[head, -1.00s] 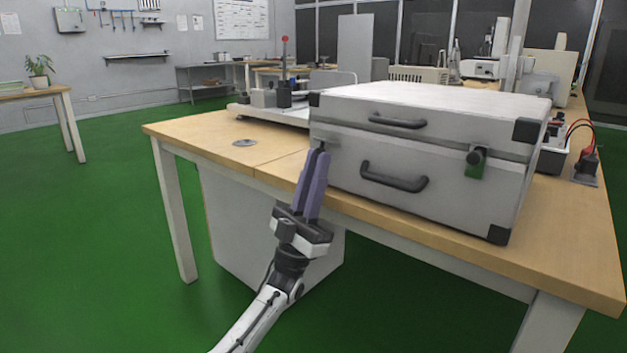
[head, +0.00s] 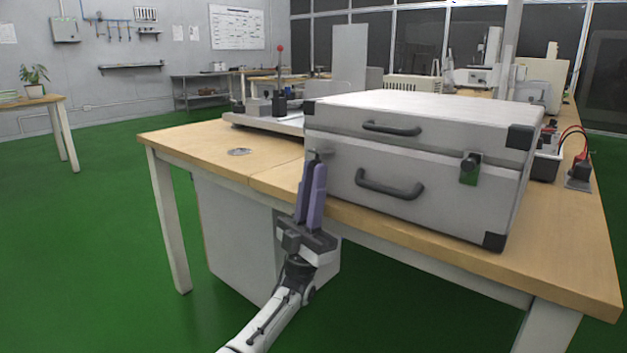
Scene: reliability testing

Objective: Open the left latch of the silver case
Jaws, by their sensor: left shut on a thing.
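The silver case (head: 424,150) stands closed on the wooden table, with a dark handle (head: 389,185) on its front and another handle (head: 391,128) on its lid. The right latch (head: 470,167) shows a dark knob and a green part below it. My left gripper (head: 314,160) points up at the left of the case front, its purple fingers close together. Its tips are shut on the left latch, which they mostly hide, so I cannot tell the latch's exact position. My right gripper is not in view.
The wooden table (head: 205,142) has bare room to the left of the case, with a small round metal disc (head: 239,152) there. A device with a red-topped post (head: 280,80) stands behind. Red and black leads (head: 577,155) lie at the right.

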